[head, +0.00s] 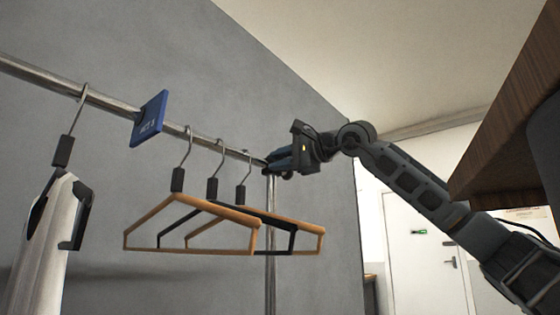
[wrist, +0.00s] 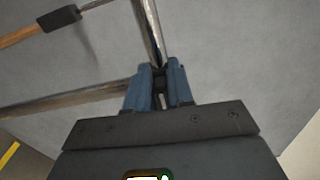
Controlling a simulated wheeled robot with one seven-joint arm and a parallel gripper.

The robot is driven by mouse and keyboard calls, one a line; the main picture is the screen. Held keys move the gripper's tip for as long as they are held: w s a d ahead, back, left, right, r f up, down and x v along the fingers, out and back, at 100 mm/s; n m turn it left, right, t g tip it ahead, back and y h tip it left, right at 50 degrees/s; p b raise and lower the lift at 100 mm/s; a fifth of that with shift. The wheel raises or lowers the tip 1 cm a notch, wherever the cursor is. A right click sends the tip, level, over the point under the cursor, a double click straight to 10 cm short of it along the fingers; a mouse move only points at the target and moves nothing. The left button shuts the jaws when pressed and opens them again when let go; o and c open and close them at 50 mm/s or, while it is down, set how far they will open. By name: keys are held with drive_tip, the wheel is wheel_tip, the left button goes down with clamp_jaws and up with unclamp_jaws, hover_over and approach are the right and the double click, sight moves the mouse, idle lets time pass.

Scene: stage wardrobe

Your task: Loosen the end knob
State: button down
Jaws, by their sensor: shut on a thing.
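The end knob is a small dark piece at the right end of the metal rail (head: 110,103), by the upright post (head: 270,240). My gripper (head: 272,164) is at that end in the head view and mostly covers the knob. In the wrist view the blue fingers of my gripper (wrist: 159,92) are closed on the dark end knob (wrist: 158,72). The metal rail (wrist: 70,98) and the post (wrist: 150,30) meet near the fingertips. Most of the knob is hidden between the fingers.
Two wooden hangers and a black one (head: 290,236) hang left of the post. A blue sign (head: 149,118) sits on the rail. A white garment (head: 45,230) hangs at the far left. A brown wooden edge (head: 510,120) juts in at upper right.

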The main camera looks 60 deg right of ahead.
drive_tip(key=shift+d+f+n, duration=0.2)
drive_tip(key=shift+d+n, duration=0.1)
drive_tip(key=shift+d, duration=0.1)
drive_tip(key=c, duration=1.1)
unclamp_jaws()
drive_tip(key=shift+o, duration=0.4)
drive_tip(key=shift+a, duration=0.1)
drive_tip(key=shift+s, duration=0.1)
drive_tip(key=v, duration=0.7)
drive_tip(key=shift+s+a, duration=0.15)
drive_tip(key=shift+s, duration=0.15)
drive_tip(key=shift+o, duration=0.2)
